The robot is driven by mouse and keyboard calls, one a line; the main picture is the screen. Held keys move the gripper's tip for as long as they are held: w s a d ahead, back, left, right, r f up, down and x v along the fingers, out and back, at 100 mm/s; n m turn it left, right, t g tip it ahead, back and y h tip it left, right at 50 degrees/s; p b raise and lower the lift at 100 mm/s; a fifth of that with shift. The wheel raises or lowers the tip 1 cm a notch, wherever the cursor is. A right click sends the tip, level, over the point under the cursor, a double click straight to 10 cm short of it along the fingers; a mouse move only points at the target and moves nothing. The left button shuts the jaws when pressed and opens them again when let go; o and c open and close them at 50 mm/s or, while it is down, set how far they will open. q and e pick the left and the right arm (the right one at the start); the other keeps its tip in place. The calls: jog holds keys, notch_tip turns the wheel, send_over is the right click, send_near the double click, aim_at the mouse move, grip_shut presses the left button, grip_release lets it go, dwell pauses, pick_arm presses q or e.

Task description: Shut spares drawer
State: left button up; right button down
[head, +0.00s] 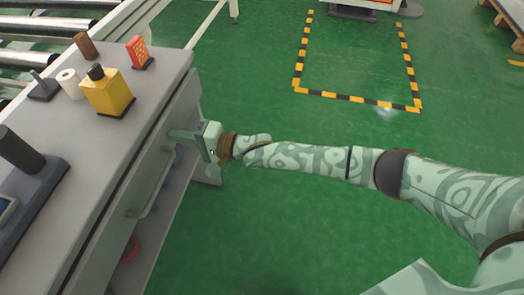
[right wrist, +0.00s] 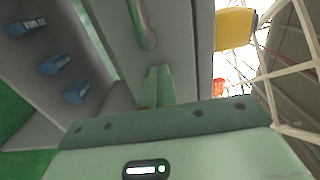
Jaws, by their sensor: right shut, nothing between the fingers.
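The spares drawer's grey front (head: 150,152) is on the side of the grey cabinet in the head view, with a pale bar handle (head: 154,188) along it. How far the drawer stands out is hard to tell from this angle. My right gripper (head: 174,135) is shut and empty, with its fingers pointing at the drawer front near its far end. In the right wrist view the closed fingers (right wrist: 159,78) are close to a grey panel (right wrist: 180,40) with a green handle (right wrist: 143,24); contact cannot be told. My left gripper is not in view.
The cabinet top (head: 105,150) bears a yellow block (head: 107,93), a white roll (head: 69,84), a red item (head: 138,52) and a brown cylinder (head: 86,45). Blue bins (right wrist: 57,65) sit on a shelf below. A roller conveyor (head: 40,27) stands behind.

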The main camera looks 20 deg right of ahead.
jog(key=x, duration=0.3)
jog(key=shift+f+b, duration=0.1)
jog(key=shift+b, duration=0.2)
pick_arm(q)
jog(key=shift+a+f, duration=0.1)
pick_arm(e)
jog(key=shift+w+a, duration=0.1)
jog(key=shift+w, duration=0.05)
jog(key=shift+r, duration=0.3)
